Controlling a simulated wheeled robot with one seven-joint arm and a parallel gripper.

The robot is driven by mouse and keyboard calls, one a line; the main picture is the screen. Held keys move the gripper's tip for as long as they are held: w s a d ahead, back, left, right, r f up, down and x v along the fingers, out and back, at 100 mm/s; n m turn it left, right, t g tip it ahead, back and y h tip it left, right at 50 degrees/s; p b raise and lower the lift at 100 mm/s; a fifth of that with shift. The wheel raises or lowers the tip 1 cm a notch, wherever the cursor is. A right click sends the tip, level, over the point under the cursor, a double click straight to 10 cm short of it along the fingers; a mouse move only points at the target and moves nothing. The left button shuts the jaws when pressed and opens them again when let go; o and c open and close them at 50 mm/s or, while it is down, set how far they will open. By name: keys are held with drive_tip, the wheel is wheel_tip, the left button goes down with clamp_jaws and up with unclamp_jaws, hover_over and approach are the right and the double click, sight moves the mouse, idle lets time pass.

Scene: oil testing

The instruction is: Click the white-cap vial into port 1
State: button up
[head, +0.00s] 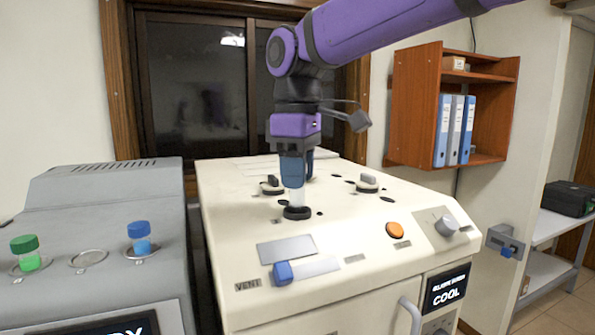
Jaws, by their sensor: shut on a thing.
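My gripper (294,176) points straight down over the cream machine (345,240) and is shut on a pale, see-through vial (296,197). The vial is upright, and its lower end is at a black ring-shaped port (297,213) near the front of the machine's top. I cannot tell how deep it sits in the ring. My fingers hide the vial's upper part, so its cap's colour cannot be seen. No port number is readable here.
Two more black fittings with grey handles (271,186) (368,183) and several dark holes are on the machine's top. The grey unit (105,205) at left holds green-capped (25,245) and blue-capped (139,232) vials.

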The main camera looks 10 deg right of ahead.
sight(297, 207)
drive_tip(key=shift+f, duration=2.1)
idle(1.5)
drive_tip(key=o, duration=1)
drive_tip(key=shift+r, duration=0.1)
